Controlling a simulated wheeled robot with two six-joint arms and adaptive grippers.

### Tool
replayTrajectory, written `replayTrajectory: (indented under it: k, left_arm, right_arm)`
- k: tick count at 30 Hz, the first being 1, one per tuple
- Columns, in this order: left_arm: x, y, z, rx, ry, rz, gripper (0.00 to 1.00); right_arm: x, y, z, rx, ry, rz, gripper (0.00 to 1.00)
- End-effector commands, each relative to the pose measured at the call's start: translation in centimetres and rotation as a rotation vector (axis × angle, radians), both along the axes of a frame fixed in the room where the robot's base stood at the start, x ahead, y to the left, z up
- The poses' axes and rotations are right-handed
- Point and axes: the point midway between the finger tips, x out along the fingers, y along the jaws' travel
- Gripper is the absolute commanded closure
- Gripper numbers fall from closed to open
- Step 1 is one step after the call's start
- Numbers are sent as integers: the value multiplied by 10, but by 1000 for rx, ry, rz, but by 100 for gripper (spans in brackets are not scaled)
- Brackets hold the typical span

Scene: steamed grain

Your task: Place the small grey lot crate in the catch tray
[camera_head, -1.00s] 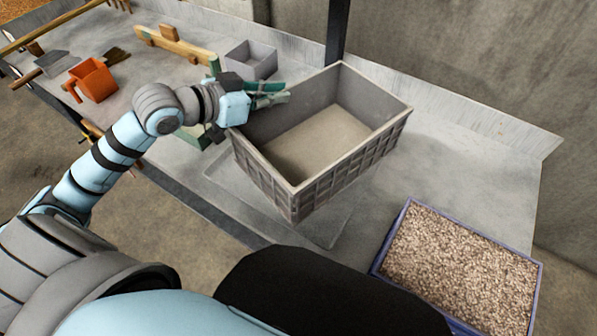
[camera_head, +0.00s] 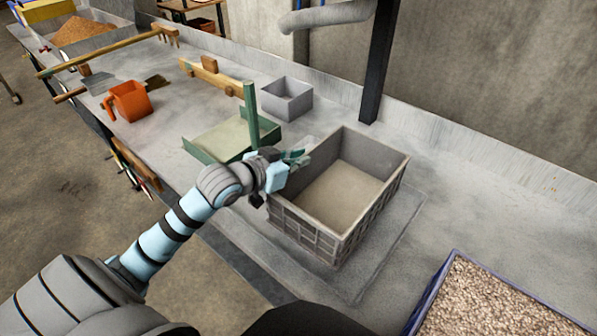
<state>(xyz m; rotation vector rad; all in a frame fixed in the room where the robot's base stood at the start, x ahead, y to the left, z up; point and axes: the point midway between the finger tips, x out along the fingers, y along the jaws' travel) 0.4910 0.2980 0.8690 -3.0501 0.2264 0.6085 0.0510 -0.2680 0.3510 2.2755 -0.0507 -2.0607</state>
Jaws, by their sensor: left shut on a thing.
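The grey lot crate (camera_head: 373,213) is an open box with ribbed sides and a bare pale inside, right of centre. My left gripper (camera_head: 294,158) is shut on its left rim. The crate looks about level over a shallow, flat grey tray (camera_head: 392,252), whose edges show to its right and front. I take this flat piece for the catch tray. I cannot tell whether the crate's bottom touches it. My right gripper is not in view.
A smaller grey box (camera_head: 287,100) stands behind the crate. A green pan (camera_head: 222,141) with an upright post is close to its left. An orange scoop (camera_head: 129,101) lies farther left. A blue-rimmed bin of grain (camera_head: 490,300) is at lower right. A dark post (camera_head: 379,65) rises behind.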

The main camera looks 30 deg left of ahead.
Motion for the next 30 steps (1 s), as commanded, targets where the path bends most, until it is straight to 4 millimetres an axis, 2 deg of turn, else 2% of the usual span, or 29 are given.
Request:
replayTrajectory:
  k: [1, 2, 8, 9, 12, 13, 23, 26, 30]
  left_arm:
    - [0, -1, -12, -3, -2, 0, 100]
    - [0, -1, -16, -4, -3, 0, 100]
    - [0, 0, -17, 0, -1, 0, 100]
    - [0, 0, -18, 1, 2, 1, 91]
    - [0, 0, -18, 0, 1, 0, 75]
    - [0, 0, -17, 0, 1, 0, 73]
    - [-2, 1, -16, 1, -1, 1, 73]
    - [-10, 3, -12, 5, 1, 3, 73]
    - [-36, 7, 1, 11, 4, -1, 73]
  right_arm:
    - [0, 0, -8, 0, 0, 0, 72]
    - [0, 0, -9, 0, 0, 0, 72]
    - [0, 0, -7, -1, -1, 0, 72]
    - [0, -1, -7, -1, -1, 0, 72]
    - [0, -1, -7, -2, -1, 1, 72]
    - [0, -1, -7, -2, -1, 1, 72]
    - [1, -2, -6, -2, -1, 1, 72]
    - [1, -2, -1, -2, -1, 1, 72]
    - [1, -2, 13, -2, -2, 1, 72]
